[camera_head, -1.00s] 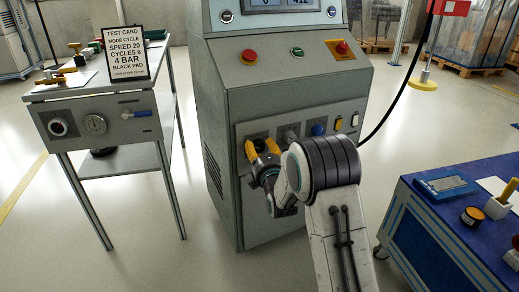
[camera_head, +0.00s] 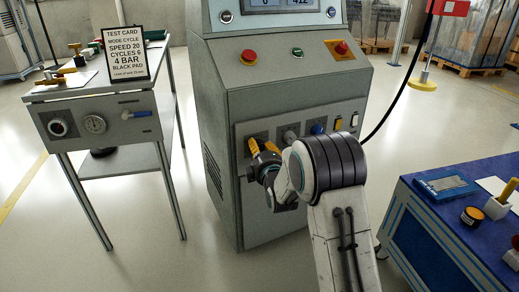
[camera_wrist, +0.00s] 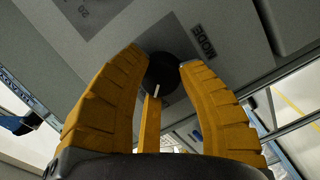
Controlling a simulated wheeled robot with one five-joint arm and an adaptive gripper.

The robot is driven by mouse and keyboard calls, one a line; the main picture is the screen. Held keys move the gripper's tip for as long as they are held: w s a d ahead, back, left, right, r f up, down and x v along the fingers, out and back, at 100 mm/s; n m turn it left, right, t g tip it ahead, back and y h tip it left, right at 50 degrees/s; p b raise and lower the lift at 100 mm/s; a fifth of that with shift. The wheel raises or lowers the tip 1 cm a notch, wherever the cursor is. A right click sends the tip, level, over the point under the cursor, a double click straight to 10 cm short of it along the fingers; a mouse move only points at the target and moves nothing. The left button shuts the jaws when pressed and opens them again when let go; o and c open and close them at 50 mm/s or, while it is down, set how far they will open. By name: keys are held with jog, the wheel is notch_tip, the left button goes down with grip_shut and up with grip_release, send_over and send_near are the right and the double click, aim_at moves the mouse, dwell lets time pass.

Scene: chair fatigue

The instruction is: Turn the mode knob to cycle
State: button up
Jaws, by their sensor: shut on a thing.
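The mode knob (camera_wrist: 166,70) is a round black knob with a short white mark, seen in the wrist view beside a label reading MODE (camera_wrist: 205,41). My gripper (camera_wrist: 165,65) has its two thick yellow fingers on either side of the knob, closed on it. In the head view my gripper (camera_head: 263,148) is against the lower front panel of the grey machine (camera_head: 300,100), at the panel's left end. There the fingers and wrist hide the knob. I cannot read which setting it points to.
Right of my gripper are a grey knob (camera_head: 290,136), a blue knob (camera_head: 317,129) and yellow and white switches. A red button (camera_head: 249,57) sits above. The test card (camera_head: 126,53) reads MODE CYCLE. A blue bench (camera_head: 460,225) stands at right.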

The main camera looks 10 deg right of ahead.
dwell(0.3)
jog(key=o, duration=1.2)
jog(key=shift+a, duration=0.1)
jog(key=shift+s+r, duration=0.15)
jog(key=shift+s, duration=1.85)
jog(key=shift+s+r, duration=0.15)
jog(key=shift+s, duration=1.8)
jog(key=shift+s+r, duration=0.15)
jog(key=shift+s, duration=1.85)
